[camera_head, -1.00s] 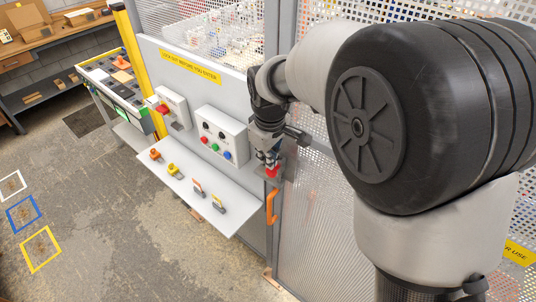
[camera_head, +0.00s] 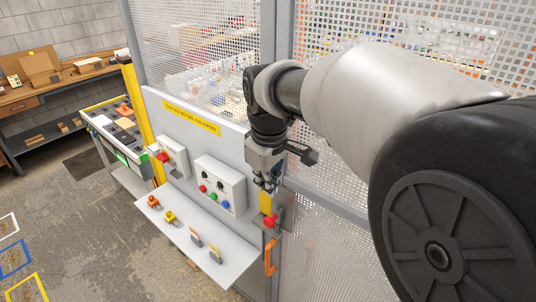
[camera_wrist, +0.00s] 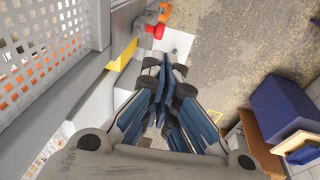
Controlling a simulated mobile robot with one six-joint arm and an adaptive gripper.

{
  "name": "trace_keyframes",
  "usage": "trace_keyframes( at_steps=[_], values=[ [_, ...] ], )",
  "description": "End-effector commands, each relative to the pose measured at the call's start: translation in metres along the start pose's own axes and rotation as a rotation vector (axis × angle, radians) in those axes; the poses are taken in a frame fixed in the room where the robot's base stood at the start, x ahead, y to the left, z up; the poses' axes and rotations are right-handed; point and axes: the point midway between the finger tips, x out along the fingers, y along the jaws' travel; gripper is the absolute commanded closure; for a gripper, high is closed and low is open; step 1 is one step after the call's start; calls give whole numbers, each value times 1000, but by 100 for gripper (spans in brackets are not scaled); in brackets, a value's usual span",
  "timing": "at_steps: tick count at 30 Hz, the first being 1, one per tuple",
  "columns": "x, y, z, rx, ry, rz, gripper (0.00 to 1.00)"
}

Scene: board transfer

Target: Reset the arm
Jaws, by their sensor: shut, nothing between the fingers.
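My arm reaches from the right side of the head view toward the panel by the fence. My gripper (camera_head: 268,186) points down and hangs just above a red knob (camera_head: 270,221) on the gate post, apart from it. A yellow block (camera_head: 265,201) sits just above the knob, partly behind the fingers. In the wrist view my gripper (camera_wrist: 166,66) shows blue-grey fingers closed together with nothing between them. The red knob (camera_wrist: 154,31) and the yellow block (camera_wrist: 122,56) lie beyond the fingertips there.
A control box (camera_head: 219,184) with coloured buttons and a shelf (camera_head: 205,258) with several small orange, yellow and grey items are left of the gripper. Mesh fence (camera_head: 400,95) stands close behind the arm. An orange handle (camera_head: 270,257) hangs below the knob. Open floor (camera_head: 95,235) lies left.

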Motion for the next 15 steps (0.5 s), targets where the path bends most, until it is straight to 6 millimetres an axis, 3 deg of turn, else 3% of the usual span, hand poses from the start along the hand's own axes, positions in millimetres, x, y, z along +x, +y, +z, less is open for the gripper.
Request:
trace_keyframes(
  at_steps=[5,11,15],
  values=[
    [7,-3,28,71,14,13,100],
    [34,-25,120,315,57,48,100],
    [66,-53,188,509,93,73,100]
  ],
)
